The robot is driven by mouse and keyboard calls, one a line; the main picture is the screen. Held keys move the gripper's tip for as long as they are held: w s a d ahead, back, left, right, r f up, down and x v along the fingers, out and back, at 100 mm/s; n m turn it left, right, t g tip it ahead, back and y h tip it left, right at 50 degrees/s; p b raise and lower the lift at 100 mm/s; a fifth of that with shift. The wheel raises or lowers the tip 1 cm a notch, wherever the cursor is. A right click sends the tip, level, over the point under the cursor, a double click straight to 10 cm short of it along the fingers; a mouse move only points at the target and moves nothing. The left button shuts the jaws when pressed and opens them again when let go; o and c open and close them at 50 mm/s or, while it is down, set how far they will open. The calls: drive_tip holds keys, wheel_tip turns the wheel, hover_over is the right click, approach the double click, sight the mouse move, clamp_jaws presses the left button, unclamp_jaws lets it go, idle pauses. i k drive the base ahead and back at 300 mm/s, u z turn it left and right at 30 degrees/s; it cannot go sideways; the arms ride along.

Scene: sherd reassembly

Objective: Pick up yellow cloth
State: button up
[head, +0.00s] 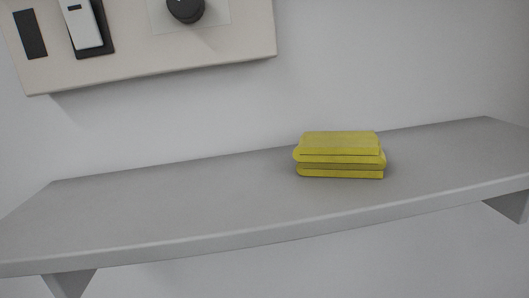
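The yellow cloth (340,155) is folded into a small stack of several layers. It lies on a grey shelf (180,205), right of the middle of the head view, near the shelf's back edge by the wall. Nothing covers the cloth. My gripper does not show in this view, so its place relative to the cloth cannot be seen.
The shelf stands out from a plain pale wall (400,60) on brackets (70,282). Its top is clear on both sides of the cloth. Above it on the left, a beige panel (130,55) holds a black knob (186,9) and a white device (82,25).

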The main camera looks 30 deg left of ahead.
sight(359, 153)
drive_tip(key=u, duration=2.55)
drive_tip(key=k, duration=1.25)
drive_tip(key=z, duration=1.85)
drive_tip(key=i, duration=1.05)
